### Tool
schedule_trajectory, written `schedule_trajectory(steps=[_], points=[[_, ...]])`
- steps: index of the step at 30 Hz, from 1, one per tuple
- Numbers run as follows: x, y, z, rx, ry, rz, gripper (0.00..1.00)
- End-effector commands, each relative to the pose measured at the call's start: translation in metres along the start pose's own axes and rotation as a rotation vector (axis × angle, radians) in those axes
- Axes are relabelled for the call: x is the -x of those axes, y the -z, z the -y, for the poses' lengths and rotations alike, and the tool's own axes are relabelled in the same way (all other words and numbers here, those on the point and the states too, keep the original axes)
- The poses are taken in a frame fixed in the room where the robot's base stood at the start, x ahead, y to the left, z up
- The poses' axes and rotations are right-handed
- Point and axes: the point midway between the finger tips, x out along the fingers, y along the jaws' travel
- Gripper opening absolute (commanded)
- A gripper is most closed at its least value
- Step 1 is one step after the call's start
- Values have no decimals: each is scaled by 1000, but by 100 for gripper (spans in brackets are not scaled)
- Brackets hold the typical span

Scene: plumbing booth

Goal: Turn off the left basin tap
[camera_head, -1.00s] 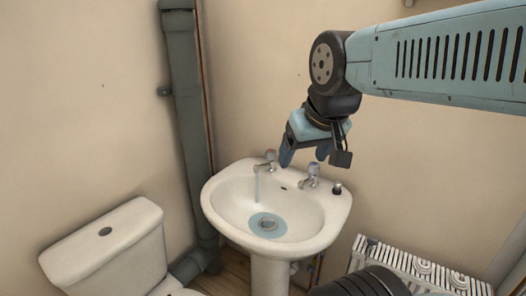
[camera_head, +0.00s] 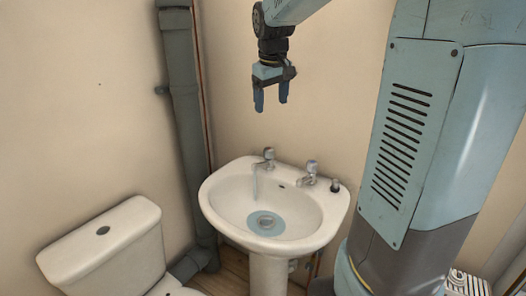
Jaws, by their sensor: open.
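The left basin tap (camera_head: 267,158) stands on the back left rim of the white basin (camera_head: 211,212). A thin stream of water (camera_head: 255,183) runs from its spout into the bowl. The right basin tap (camera_head: 311,171) stands to its right, with no water seen coming from it. My gripper (camera_head: 271,106) is open and empty, with its fingers pointing down. In the picture it is above the left tap, clear of it.
A white toilet cistern (camera_head: 110,245) stands at the left. A grey vertical pipe (camera_head: 186,120) runs up the corner. A small dark object (camera_head: 335,186) sits on the basin's right rim.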

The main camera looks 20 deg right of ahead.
Motion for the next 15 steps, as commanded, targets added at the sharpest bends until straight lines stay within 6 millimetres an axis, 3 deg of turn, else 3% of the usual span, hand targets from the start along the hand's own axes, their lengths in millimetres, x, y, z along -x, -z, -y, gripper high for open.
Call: schedule_trajectory(steps=[6, 15], points=[[-38, 52, -28, 65, 24, 57, 76], [-103, 111, -66, 149, 71, 121, 76]])
